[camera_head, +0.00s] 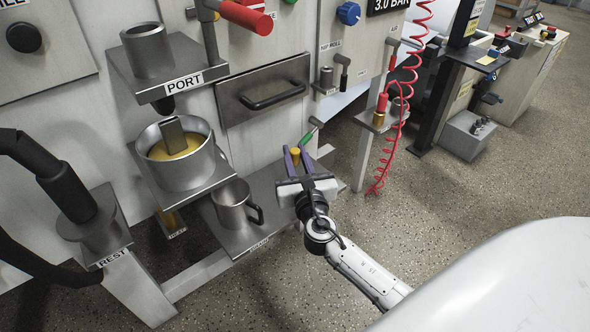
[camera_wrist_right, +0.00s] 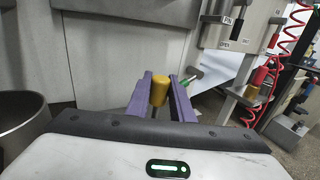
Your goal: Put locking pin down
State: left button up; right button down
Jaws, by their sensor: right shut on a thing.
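My right gripper (camera_head: 294,155) has two purple fingers shut on a yellow-topped pin (camera_head: 295,153), likely the locking pin. In the right wrist view the yellow knob (camera_wrist_right: 160,90) sits between the purple fingertips (camera_wrist_right: 160,97), with a short thin shaft just visible below it. The pin's lower end is hidden. The gripper is in front of the grey machine, right of the steel mug (camera_head: 232,205) and over the right part of the low shelf. I cannot tell whether the pin touches anything. My left gripper is not in view.
A green-handled lever (camera_head: 308,138) is just beyond the fingers. A pot with yellow liquid (camera_head: 180,153) stands under the PORT shelf (camera_head: 165,82). A drawer (camera_head: 264,92) is behind. A red coiled hose (camera_head: 407,90) hangs at right, beside open floor (camera_head: 470,215).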

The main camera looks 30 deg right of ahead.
aim_at(295, 165)
notch_tip(295, 165, down, 3)
jog(key=shift+f+b, duration=0.1)
jog(key=shift+b, duration=0.75)
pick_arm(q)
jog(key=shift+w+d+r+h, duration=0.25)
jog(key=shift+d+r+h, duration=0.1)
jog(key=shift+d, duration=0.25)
pick_arm(e)
jog(key=c, duration=1.6)
grip_release()
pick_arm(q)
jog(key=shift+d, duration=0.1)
pick_arm(e)
jog(key=shift+o, duration=0.2)
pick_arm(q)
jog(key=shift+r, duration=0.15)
